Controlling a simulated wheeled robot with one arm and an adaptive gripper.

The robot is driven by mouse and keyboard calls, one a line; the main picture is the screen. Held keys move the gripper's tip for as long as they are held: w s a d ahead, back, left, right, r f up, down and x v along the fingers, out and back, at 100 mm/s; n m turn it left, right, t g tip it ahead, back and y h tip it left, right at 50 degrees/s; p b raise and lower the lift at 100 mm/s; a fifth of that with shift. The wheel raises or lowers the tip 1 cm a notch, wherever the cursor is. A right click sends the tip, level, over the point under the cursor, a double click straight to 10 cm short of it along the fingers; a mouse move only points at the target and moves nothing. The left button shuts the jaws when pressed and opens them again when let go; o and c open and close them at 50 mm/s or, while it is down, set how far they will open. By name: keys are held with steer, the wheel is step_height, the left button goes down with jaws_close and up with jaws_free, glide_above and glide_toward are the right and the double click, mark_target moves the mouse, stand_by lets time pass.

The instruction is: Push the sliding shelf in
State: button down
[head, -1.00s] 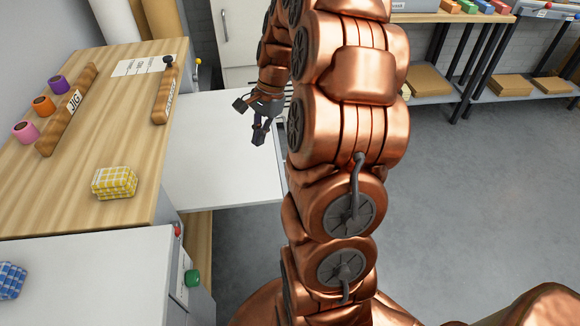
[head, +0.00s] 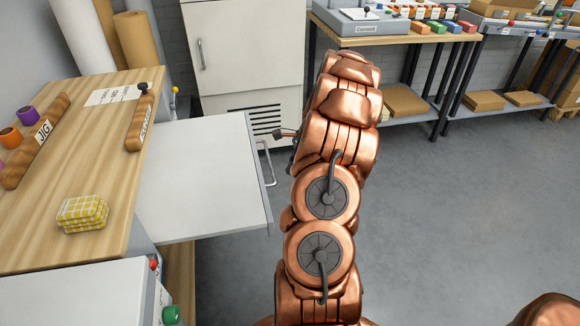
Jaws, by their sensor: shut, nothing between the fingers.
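The sliding shelf (head: 205,180) is a flat white panel pulled out to the right from under the wooden worktop. It has a silver bar handle (head: 267,165) on its right edge. My gripper (head: 287,134) is just right of the shelf's outer edge, near the handle. Only a small dark part of it shows; my copper arm hides most of it. It is shut and empty. I cannot tell whether it touches the handle or the shelf.
The wooden worktop (head: 70,150) holds a yellow checked cloth stack (head: 82,213), a jig block (head: 40,140) and another wooden block (head: 140,122). A white cabinet (head: 240,60) stands behind the shelf. A bench (head: 400,35) stands at the back right. Open grey floor (head: 460,220) lies right.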

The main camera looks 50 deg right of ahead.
mark_target(272, 184)
steer(key=shift+w+a+f, duration=0.7)
steer(key=shift+a+f, duration=0.15)
steer(key=shift+f, duration=0.2)
steer(key=shift+w+a+f, duration=0.65)
steer(key=shift+a+f, duration=0.25)
steer(key=shift+f, duration=0.15)
steer(key=shift+w+a+f, duration=0.7)
steer(key=shift+a+f, duration=0.15)
steer(key=shift+f, duration=0.2)
steer(key=shift+a, duration=0.1)
